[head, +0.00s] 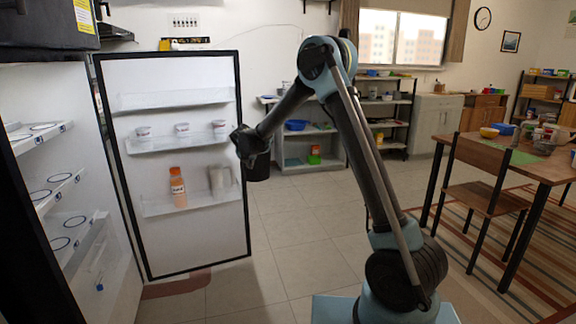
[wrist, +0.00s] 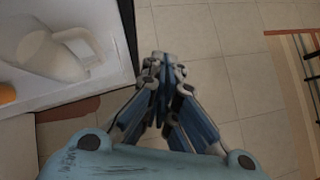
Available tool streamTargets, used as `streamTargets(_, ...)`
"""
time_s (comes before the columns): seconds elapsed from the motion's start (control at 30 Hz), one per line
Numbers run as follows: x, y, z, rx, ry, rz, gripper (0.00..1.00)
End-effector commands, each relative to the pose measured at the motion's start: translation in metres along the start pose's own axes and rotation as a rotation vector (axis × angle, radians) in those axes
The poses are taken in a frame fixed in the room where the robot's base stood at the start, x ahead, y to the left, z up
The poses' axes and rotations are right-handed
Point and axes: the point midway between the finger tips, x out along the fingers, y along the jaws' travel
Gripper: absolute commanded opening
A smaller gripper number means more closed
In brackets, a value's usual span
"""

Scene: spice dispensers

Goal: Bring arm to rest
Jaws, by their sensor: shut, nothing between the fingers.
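My arm stands up from its base in the head view and bends over toward the open fridge door. My gripper (wrist: 162,65) is shut and empty in the wrist view, with its fingertips together above the tiled floor. In the head view the gripper end is dark and hangs in front of the right edge of the fridge door (head: 192,80); its fingers are hard to make out there.
The open door's shelves hold small cups (head: 182,128), an orange bottle (head: 178,187) and a pitcher (head: 219,180), also in the wrist view (wrist: 52,55). Fridge shelves (head: 50,190) are at left. A table (head: 520,165) and chair (head: 487,190) stand at right. Floor (head: 300,215) between is clear.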

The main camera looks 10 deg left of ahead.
Motion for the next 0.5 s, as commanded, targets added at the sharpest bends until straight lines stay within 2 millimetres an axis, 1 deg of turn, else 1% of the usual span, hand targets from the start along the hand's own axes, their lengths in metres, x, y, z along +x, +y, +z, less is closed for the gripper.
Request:
streamTargets(0.03, -0.009, -0.018, 0.006, 0.052, 0.008, -0.012, 0.00)
streamTargets(0.17, -0.035, -0.066, 0.015, 0.220, 0.035, -0.044, 0.00)
streamTargets(0.2, -0.043, -0.080, 0.018, 0.273, 0.042, -0.056, 0.00)
streamTargets(0.37, -0.076, -0.137, 0.021, 0.485, 0.068, -0.099, 0.00)
streamTargets(0.5, -0.106, -0.184, 0.018, 0.670, 0.086, -0.140, 0.00)
